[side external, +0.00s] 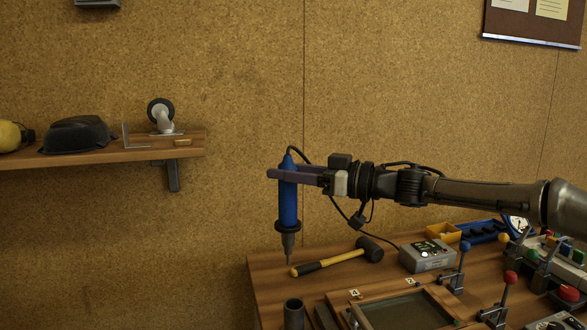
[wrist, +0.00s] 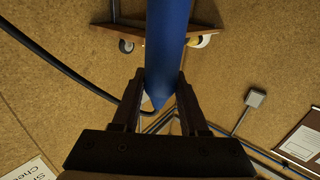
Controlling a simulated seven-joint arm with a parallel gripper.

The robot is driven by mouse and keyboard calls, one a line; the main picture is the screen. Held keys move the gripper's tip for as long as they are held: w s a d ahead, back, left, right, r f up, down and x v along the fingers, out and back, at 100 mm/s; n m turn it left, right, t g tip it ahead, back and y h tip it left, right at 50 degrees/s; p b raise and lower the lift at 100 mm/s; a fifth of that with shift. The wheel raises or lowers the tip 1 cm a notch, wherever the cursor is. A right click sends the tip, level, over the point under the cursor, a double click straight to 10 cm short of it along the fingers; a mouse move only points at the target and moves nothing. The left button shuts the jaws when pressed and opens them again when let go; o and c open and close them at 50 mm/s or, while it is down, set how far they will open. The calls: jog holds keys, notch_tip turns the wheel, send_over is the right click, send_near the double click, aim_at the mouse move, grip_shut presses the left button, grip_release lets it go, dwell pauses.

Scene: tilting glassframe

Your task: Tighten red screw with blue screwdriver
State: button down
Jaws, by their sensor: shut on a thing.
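My gripper (side external: 285,175) is shut on the blue screwdriver (side external: 288,203) and holds it upright, tip down. The tip hangs above the left part of the wooden workbench, near a hammer's handle end. In the wrist view the blue screwdriver body (wrist: 168,45) runs between the two fingers of my gripper (wrist: 160,85), with a dark cable at its side. Red knobs show on the right of the bench, such as a red ball on a lever (side external: 510,277). I cannot make out a red screw in either view.
A hammer (side external: 338,261) with a yellow and black handle lies on the workbench (side external: 270,275). A dark cylinder (side external: 293,313) stands at the front left. A framed panel (side external: 405,308), a grey box (side external: 427,256) and levers fill the right. A wall shelf (side external: 120,149) is at left.

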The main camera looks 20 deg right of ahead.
aim_at(291, 191)
jog(key=s+g, duration=0.1)
jog(key=s+f+n+g+y, duration=0.1)
jog(key=s+f+n, duration=0.1)
jog(key=shift+s+a+f+g+y, duration=0.15)
jog(key=shift+s+f+g+y, duration=0.1)
jog(key=shift+s+g+y, duration=0.15)
jog(key=s+d+f+n+g, duration=0.1)
jog(key=s+d+f, duration=0.2)
jog(key=d, duration=0.7)
jog(key=s+d+f+n+g+y, duration=0.1)
jog(key=s+d+f+g, duration=0.1)
jog(key=d, duration=0.7)
jog(key=s+f, duration=0.1)
jog(key=s, duration=0.1)
jog(key=shift+s+d+f+n+g, duration=0.2)
jog(key=shift+s+d+n+g, duration=0.1)
jog(key=shift+s+d, duration=0.05)
